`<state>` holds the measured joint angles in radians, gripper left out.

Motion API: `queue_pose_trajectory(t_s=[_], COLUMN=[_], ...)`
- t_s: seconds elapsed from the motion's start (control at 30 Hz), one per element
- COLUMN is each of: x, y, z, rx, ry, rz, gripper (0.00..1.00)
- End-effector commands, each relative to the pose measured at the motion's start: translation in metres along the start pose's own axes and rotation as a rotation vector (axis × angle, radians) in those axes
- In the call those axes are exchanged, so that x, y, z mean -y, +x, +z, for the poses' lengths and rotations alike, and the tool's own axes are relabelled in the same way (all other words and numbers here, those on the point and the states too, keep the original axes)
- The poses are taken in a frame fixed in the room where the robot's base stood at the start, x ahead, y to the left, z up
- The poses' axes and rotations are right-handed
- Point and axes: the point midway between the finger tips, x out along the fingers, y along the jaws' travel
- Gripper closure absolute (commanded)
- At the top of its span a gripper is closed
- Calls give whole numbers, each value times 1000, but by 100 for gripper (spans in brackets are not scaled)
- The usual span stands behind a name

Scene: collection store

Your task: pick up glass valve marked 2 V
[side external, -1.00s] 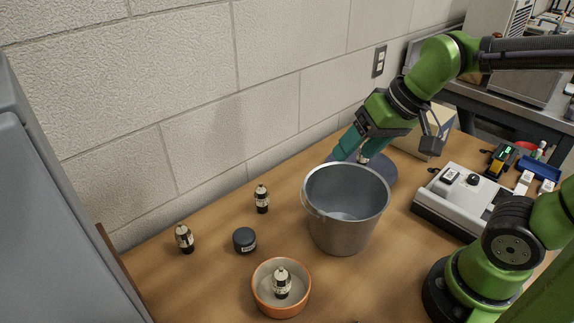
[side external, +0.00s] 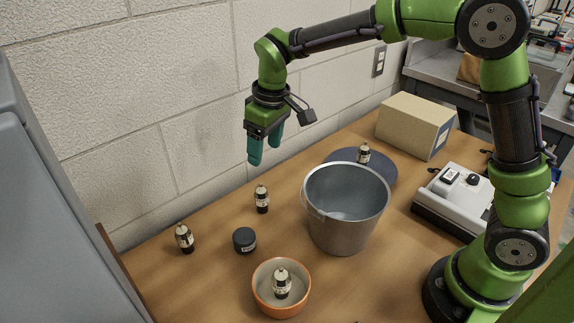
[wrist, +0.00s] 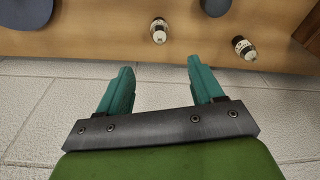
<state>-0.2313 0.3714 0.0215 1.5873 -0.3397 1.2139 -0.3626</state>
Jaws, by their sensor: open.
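Several small dark glass valves with pale labels and light caps are in view; I cannot read any marking, so I cannot tell which is 2 V. One valve (side external: 262,199) stands on the table near the wall, also in the wrist view (wrist: 159,31). Another valve (side external: 184,238) stands farther left and shows in the wrist view (wrist: 244,47). A third valve (side external: 282,283) stands in an orange-rimmed bowl (side external: 260,300). One more valve (side external: 363,154) stands on a blue round plate (side external: 338,155). My gripper (side external: 264,156) is open and empty, pointing down above the table's wall side.
A metal bucket (side external: 345,225) stands right of the middle valve. A dark round jar (side external: 244,240) sits between the two left valves. A cardboard box (side external: 405,124) and a white device (side external: 455,195) are at the right. A grey cabinet (side external: 50,220) bounds the left.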

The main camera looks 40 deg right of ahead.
Motion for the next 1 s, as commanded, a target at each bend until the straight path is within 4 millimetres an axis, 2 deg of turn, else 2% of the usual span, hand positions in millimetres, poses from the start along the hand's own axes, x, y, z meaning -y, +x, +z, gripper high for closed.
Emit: queue_pose_trajectory(t_s=[0.1, 0.3, 0.4, 0.57, 0.83, 1.0], x=[0, 0, 0, 0, 0, 0], y=[29, 69, 81, 90, 128, 140], z=[1, 1, 1, 0, 0, -1], rx=[7, 5, 3, 1, 4, 0], ry=[1, 2, 3, 3, 3, 2], rz=[-1, -1, -1, -1, -1, 0], gripper=[34, 34, 34, 34, 34, 34])
